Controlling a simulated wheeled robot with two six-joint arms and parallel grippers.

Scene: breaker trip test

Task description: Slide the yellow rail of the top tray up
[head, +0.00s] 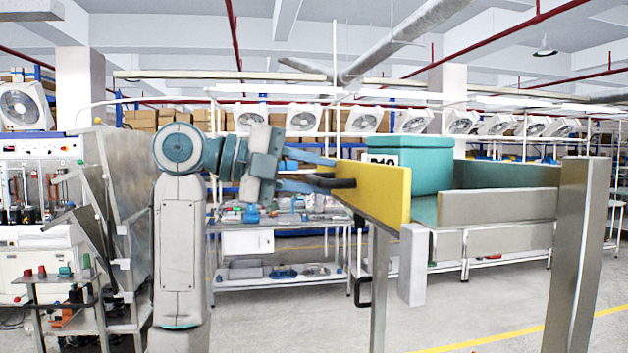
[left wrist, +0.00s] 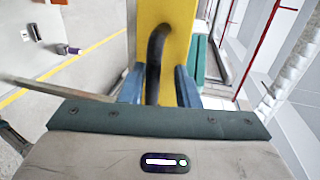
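The yellow rail (head: 384,191) is an upright panel across the near left end of the top tray (head: 500,207). A black handle (head: 338,182) sticks out from its face. My left gripper (head: 325,173) is at this handle, with its two blue fingers apart. In the left wrist view, the black handle (left wrist: 154,60) runs between the fingers, with a gap visible on each side, and the yellow rail (left wrist: 172,20) is behind it. A teal box (head: 425,165) with a partly hidden label stands in the tray behind the rail. My right gripper is not in view.
Grey posts (head: 575,255) stand at the tray's right, and another post (head: 380,290) is below the rail. A second black handle (head: 362,291) sits lower down beside a grey block (head: 412,265). A bench with parts (head: 275,270) stands behind. Open floor lies below.

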